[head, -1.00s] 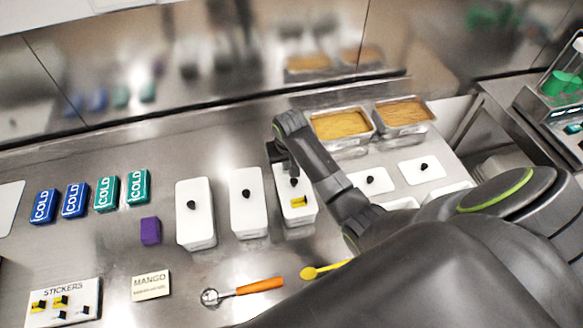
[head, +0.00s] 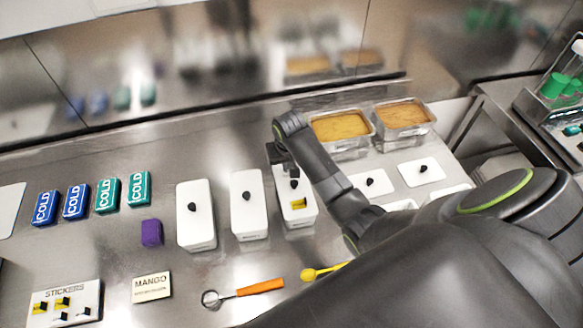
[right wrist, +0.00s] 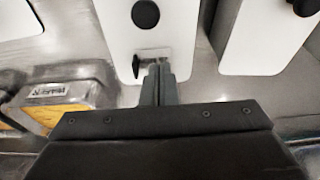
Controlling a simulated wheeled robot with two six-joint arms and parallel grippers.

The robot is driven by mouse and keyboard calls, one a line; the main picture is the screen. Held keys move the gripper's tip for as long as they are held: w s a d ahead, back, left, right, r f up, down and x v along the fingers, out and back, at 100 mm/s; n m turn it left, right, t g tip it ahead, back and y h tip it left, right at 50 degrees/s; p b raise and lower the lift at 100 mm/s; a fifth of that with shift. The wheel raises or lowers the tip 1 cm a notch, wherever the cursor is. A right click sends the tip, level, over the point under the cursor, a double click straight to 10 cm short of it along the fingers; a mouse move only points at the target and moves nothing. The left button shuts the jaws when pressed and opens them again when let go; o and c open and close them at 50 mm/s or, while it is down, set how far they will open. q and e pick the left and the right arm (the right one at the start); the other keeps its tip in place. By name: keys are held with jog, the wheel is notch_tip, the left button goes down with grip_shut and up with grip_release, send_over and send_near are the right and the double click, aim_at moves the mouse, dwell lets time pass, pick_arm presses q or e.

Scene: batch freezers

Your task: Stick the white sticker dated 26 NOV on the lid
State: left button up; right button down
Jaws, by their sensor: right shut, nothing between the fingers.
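The right gripper (head: 282,163) is shut and empty over the back end of the third white lidded tub (head: 298,217). The right wrist view shows its closed fingertips (right wrist: 158,72) close to a small pale sticker with a black tab (right wrist: 152,57). This sticker lies at the end of the white lid (right wrist: 172,35), beyond the black knob (right wrist: 145,14). I cannot read its date, nor tell whether the fingertips touch it. A yellow sticker (head: 298,203) is on the same lid's front part. The left gripper is not in view.
The sticker board (head: 66,291) at front left holds several yellow and white stickers. Two more white tubs (head: 195,225) (head: 247,215) stand to the left. Metal trays (head: 342,128) of yellow-orange food are at the back. A scoop (head: 258,286) and yellow spoon (head: 312,273) lie in front.

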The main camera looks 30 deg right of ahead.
jog(key=shift+r+p, duration=0.35)
jog(key=shift+r, duration=2.6)
jog(key=shift+f, duration=0.1)
